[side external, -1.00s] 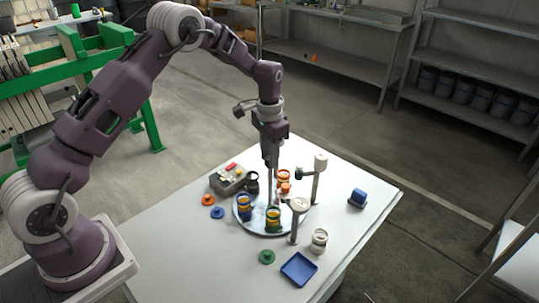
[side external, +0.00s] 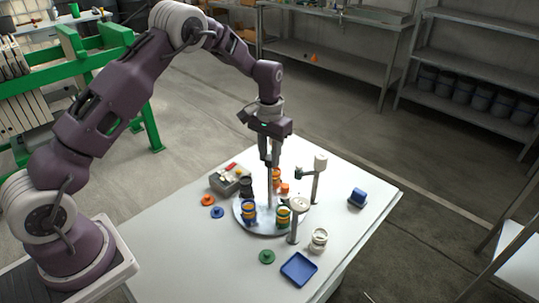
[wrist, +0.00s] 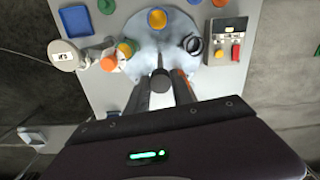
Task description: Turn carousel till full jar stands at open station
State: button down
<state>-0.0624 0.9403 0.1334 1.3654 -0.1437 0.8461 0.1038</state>
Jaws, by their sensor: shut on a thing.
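The blue jar shows yellow inside in the wrist view (wrist: 157,19). My gripper (side external: 268,163) points down over the carousel's middle, shut on its upright centre post (side external: 269,190). The post's grey top shows between the fingers in the wrist view (wrist: 160,82). A near station post (side external: 299,205) stands beside the green jar; a far post (side external: 320,162) stands behind. Which is open is unclear.
A grey control box (side external: 229,180) stands at the left. Orange (side external: 207,199), blue (side external: 217,212) and green (side external: 266,257) lids lie on the table. A white jar (side external: 319,240), blue tray (side external: 299,269) and blue block (side external: 358,197) are at the right. The table's front left is clear.

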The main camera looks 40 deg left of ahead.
jog(key=shift+w+r, duration=0.1)
dwell(0.4)
jog(key=c, duration=1.1)
grip_release()
notch_tip(320, 180, up, 7)
